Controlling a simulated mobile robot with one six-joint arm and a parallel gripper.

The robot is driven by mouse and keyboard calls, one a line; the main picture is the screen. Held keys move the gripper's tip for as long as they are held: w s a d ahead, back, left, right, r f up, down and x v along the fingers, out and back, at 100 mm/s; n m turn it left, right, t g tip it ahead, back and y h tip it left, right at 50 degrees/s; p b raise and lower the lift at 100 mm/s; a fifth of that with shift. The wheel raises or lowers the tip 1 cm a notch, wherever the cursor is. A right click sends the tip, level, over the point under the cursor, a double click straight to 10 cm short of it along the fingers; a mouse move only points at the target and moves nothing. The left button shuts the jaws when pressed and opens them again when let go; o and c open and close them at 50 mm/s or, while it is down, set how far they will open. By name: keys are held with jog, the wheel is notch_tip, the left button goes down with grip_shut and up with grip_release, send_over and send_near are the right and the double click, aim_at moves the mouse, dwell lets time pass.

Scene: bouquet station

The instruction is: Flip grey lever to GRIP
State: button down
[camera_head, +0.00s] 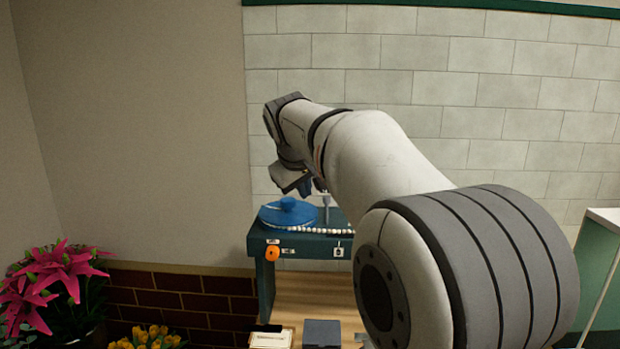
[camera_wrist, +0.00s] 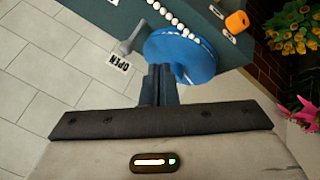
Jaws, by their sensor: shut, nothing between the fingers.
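The grey lever (camera_wrist: 132,38) shows in the wrist view at the edge of the dark green bench. Its rounded end lies beside a white label (camera_wrist: 119,62) reading OPEN. No GRIP label can be read. My gripper (camera_wrist: 159,72) is shut and empty, its fingers over the near edge of a blue round disc (camera_wrist: 190,55), to the right of the lever's end and apart from it in the picture. In the head view the blue disc (camera_head: 288,212) sits on the bench, with my gripper (camera_head: 308,188) above and beside it, partly hidden by my arm.
A row of white beads (camera_wrist: 176,20) runs along the bench by the disc. An orange knob (camera_head: 272,253) is on the bench front (camera_head: 310,243). Pink lilies (camera_head: 55,275) and yellow flowers (camera_head: 150,338) stand at lower left. A tiled wall (camera_head: 460,90) is behind.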

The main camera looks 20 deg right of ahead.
aim_at(327, 211)
jog(key=w+d+f+p, duration=0.2)
jog(key=w+d+f, duration=0.1)
jog(key=d+f, duration=0.1)
jog(key=shift+w+d, duration=0.1)
jog(key=shift+w, duration=0.25)
jog(key=shift+w+d+f, duration=0.15)
jog(key=shift+w+d, duration=0.05)
jog(key=shift+d, duration=0.25)
